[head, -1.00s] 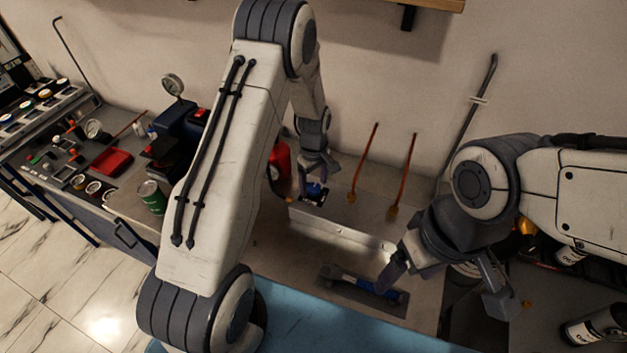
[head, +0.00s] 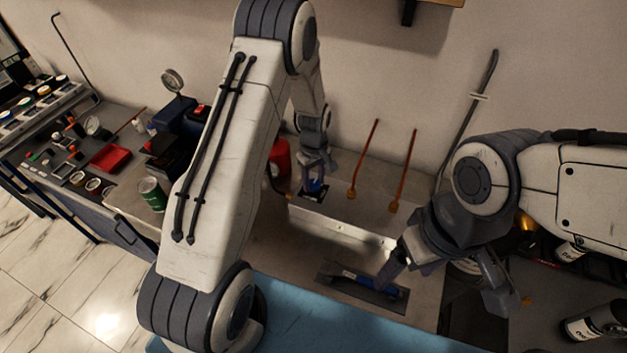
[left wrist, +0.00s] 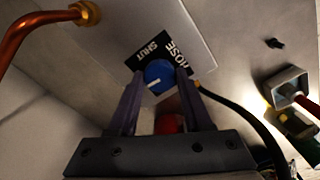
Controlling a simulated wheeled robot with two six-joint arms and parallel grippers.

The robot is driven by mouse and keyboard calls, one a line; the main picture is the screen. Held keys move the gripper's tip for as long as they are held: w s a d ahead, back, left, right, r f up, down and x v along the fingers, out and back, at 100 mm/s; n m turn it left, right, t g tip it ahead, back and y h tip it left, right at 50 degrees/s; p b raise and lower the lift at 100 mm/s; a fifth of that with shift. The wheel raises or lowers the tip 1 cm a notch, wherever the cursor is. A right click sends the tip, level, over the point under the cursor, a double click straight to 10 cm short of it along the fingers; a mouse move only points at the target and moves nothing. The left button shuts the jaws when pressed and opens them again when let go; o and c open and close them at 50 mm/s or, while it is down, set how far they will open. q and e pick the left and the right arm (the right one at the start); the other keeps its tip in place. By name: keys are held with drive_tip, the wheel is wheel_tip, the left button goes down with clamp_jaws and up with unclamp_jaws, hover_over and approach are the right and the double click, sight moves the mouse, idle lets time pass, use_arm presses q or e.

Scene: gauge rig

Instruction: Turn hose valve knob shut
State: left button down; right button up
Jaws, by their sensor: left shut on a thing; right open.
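The hose valve knob is round and blue with a white pointer line, in the left wrist view (left wrist: 158,75). It sits by a black label plate (left wrist: 150,48) lettered SHUT and HOSE. The white line points to the lower left in that view, away from the word SHUT. My left gripper (left wrist: 160,88) is shut on the knob, one finger on each side. In the head view my left gripper (head: 316,171) is at the knob on top of the metal box (head: 340,222), and the fingers partly hide the knob. My right gripper (head: 444,292) is open and empty, low at the right.
A green can (head: 152,194) stands on the left bench.

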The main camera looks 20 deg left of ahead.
use_arm(q)
drive_tip(key=m+b, duration=0.1)
drive_tip(key=m, duration=0.3)
drive_tip(key=shift+b, duration=0.3)
drive_tip(key=m+b, duration=0.1)
drive_tip(key=m, duration=0.3)
drive_tip(key=shift+m, duration=0.3)
drive_tip(key=m+b, duration=0.1)
drive_tip(key=m, duration=0.3)
drive_tip(key=shift+m, duration=0.3)
drive_tip(key=shift+m+b, duration=0.45)
drive_tip(key=shift+m, duration=1.35)
drive_tip(key=shift+r, duration=0.1)
drive_tip(key=shift+w, duration=0.1)
drive_tip(key=shift+c, duration=1.6)
unclamp_jaws()
